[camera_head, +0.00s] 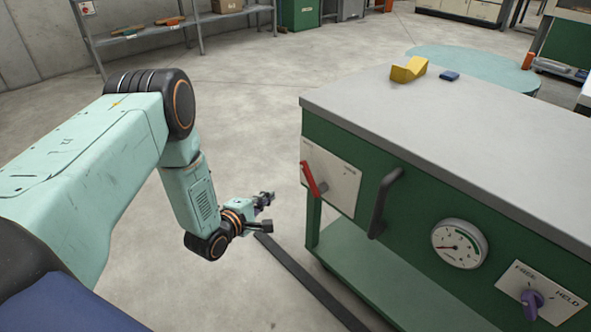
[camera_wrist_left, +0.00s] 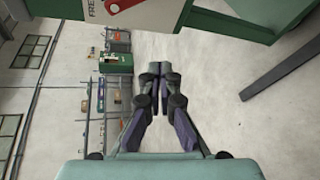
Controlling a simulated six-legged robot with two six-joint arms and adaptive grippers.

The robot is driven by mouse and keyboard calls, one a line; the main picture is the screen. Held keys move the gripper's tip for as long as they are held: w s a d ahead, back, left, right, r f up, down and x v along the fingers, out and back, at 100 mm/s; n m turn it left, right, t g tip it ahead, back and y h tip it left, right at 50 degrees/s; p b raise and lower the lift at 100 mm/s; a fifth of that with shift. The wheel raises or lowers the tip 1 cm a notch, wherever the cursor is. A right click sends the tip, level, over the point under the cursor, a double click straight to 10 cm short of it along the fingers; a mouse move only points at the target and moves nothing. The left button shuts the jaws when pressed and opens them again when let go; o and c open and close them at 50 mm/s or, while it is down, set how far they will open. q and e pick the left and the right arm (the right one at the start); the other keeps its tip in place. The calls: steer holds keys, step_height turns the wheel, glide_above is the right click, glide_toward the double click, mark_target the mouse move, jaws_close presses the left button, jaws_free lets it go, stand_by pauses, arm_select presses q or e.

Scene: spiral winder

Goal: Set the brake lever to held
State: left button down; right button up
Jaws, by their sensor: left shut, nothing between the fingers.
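A red lever (camera_head: 309,178) sits on a pale plate (camera_head: 343,183) on the green cabinet's front, at its left end. It leans to the upper left; the plate's labels are too small to read in the head view. In the left wrist view the red lever (camera_wrist_left: 125,5) shows at the top edge, partly cut off, beside lettering starting "FRE". A purple knob (camera_head: 532,304) sits on a second plate marked FREE and HELD. My left gripper (camera_head: 270,197) is shut and empty, left of the red lever and apart from it; its fingers show in the wrist view (camera_wrist_left: 160,69).
The cabinet has a grey top (camera_head: 450,130), a dark handle (camera_head: 384,202) and a round gauge (camera_head: 459,244). A yellow block (camera_head: 409,70) and a small blue block (camera_head: 449,76) lie on top. A dark bar (camera_head: 305,280) lies on the floor. Floor behind my arm is clear.

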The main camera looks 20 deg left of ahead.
arm_select(q)
steer(key=r+n, duration=0.1)
steer(key=w+n, duration=0.1)
steer(key=n, duration=0.1)
steer(key=shift+w+r+n+t, duration=0.15)
steer(key=shift+r+n+t, duration=0.15)
steer(key=shift+r+t, duration=0.1)
arm_select(e)
steer(key=shift+w+a, duration=0.35)
steer(key=shift+a, duration=0.05)
steer(key=shift+s+d, duration=0.1)
steer(key=shift+d, duration=0.05)
arm_select(q)
steer(key=shift+w+f, duration=0.15)
steer(key=shift+w, duration=0.05)
